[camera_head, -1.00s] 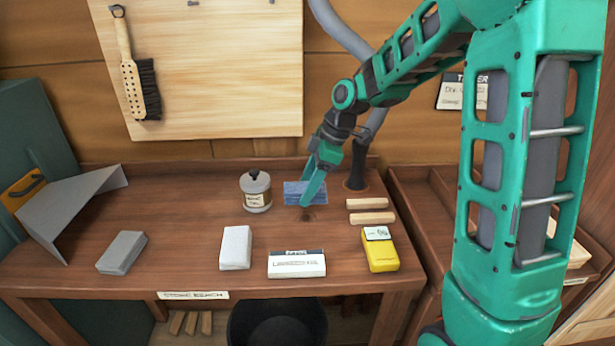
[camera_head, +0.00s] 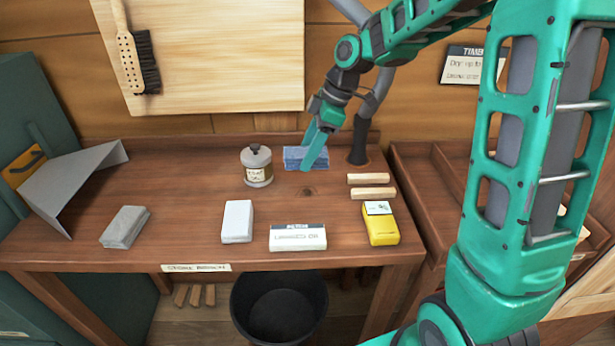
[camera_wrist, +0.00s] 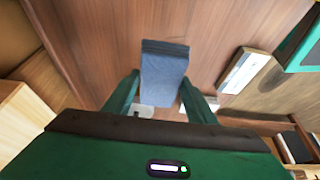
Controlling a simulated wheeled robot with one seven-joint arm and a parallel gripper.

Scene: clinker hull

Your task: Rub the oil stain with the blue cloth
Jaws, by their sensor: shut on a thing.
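The blue cloth (camera_head: 294,157) is a folded pad near the back of the wooden bench, right of the bottle. My gripper (camera_head: 309,158) is shut on it, with a green finger on either side. In the wrist view the cloth (camera_wrist: 165,70) sticks out between the fingers of my gripper (camera_wrist: 161,95). A small dark mark (camera_head: 308,191) on the bench top lies just in front of the cloth, apart from it in the picture. It looks like the oil stain, though I cannot rule out a wood knot. I cannot tell whether the cloth touches the bench.
A labelled bottle (camera_head: 257,168) stands left of the cloth. Two wooden sticks (camera_head: 371,186) and a yellow device (camera_head: 381,223) lie to the right. A white block (camera_head: 237,221), a labelled white box (camera_head: 297,237) and a grey block (camera_head: 125,227) lie along the front.

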